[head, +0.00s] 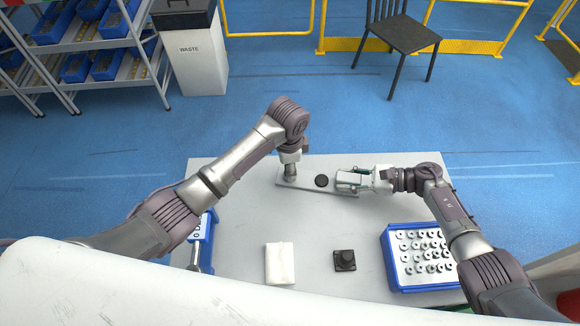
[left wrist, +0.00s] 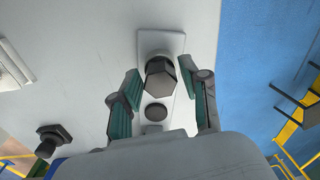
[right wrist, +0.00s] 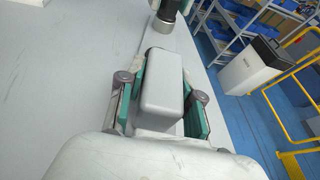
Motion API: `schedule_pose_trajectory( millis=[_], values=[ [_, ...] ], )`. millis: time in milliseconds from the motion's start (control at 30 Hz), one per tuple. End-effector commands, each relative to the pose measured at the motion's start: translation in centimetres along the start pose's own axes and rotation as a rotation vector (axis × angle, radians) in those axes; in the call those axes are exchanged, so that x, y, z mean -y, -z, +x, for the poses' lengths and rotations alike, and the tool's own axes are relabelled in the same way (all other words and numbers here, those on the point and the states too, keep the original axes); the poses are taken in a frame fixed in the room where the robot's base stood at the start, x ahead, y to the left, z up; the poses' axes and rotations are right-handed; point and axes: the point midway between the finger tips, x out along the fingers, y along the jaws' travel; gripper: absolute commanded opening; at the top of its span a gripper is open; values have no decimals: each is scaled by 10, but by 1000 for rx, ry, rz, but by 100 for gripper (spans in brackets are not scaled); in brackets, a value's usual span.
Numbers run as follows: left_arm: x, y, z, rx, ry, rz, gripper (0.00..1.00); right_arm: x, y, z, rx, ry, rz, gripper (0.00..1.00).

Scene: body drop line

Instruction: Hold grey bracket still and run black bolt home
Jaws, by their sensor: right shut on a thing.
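The grey bracket (head: 305,188) is a long flat plate on the table with a raised grey block at its right end. My right gripper (head: 352,181) is shut on that block (right wrist: 163,82), one finger on each side. The black bolt (left wrist: 160,82) stands at the plate's other end, its dark hex head facing the left wrist camera. My left gripper (head: 290,175) is over that end; in the left wrist view its fingers (left wrist: 162,92) stand open on both sides of the bolt head. A flat black disc (head: 321,181) sits mid-plate, between the two grippers.
A blue tray (head: 388,262) of several round metal parts stands at the front right. A white block (head: 280,263), a black part (head: 344,260) and a blue bin (head: 209,240) are at the front. The table (head: 310,225) is clear between them and the bracket.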

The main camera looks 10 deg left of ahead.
Motion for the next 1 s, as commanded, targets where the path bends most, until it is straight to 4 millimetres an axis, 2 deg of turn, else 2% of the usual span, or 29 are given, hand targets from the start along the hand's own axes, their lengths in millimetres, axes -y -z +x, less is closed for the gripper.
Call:
schedule_pose_trajectory(
  millis=[33, 100, 367, 467, 567, 800, 1000],
  values=[
    [-1, 1, 1, -1, -1, -1, 58, -3, 8, -1, -17, -1, 3, 0],
    [-1, 1, 1, -2, -1, -1, 64, -3, 8, 0, -17, -1, 3, 0],
    [-1, 2, 0, -3, -3, -2, 64, -3, 8, 0, -17, -1, 2, 0],
    [-1, 2, -5, -4, -2, -2, 64, -3, 8, 0, -16, -1, 2, 0],
    [0, 2, -20, -6, 1, -2, 64, -3, 8, 0, -16, -1, 2, 0],
    [-1, 1, -72, -7, 4, -1, 64, -3, 7, 0, -16, -1, 2, 0],
    [-2, 0, -106, -6, 3, -2, 64, -3, 7, 0, -16, -1, 2, 0]
  ],
)
